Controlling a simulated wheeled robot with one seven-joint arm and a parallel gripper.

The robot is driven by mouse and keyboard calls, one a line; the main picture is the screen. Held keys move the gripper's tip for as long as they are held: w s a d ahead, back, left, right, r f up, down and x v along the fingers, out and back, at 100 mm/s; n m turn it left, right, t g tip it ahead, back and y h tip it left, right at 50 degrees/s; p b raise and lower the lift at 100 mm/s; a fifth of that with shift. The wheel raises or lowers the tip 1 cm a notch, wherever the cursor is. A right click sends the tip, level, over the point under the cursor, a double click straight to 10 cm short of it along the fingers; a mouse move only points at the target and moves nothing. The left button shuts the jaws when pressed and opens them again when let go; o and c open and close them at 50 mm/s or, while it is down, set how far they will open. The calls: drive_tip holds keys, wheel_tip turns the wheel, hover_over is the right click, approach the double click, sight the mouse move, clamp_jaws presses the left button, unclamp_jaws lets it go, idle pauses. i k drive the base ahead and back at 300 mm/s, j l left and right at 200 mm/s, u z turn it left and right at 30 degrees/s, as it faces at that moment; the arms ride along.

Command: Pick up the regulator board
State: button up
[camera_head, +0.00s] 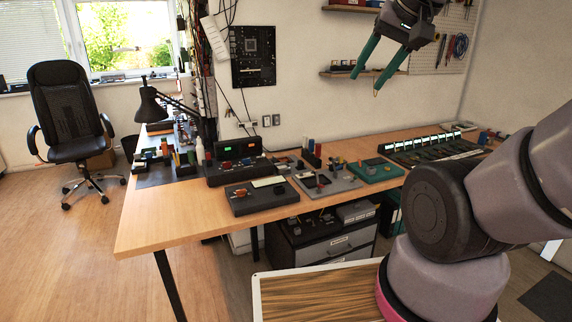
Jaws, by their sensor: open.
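My gripper (365,85) is high at the upper middle, in front of the wall and above the workbench. Its two long green fingers are apart with nothing between them. Several boards lie on the bench below it: a green board (377,177) with small parts, a grey board (340,186) with mixed parts, and a dark board (257,207) with an orange part and a pale strip. I cannot tell which of these is the regulator board. None touches my gripper.
A dark instrument with lit displays (238,148) stands behind the dark board. A long rack with lit strips (430,148) lies at the right. A desk lamp (150,104) stands at the left. The bench's front left (165,225) is bare. Shelves and a pegboard hang behind my gripper.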

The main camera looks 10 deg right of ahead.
sight(288, 160)
drive_tip(key=i+l+u, duration=0.25)
drive_tip(key=i+l, duration=0.3)
drive_tip(key=i, duration=0.2)
drive_tip(key=i+l+u, duration=0.25)
drive_tip(key=i+l, duration=0.5)
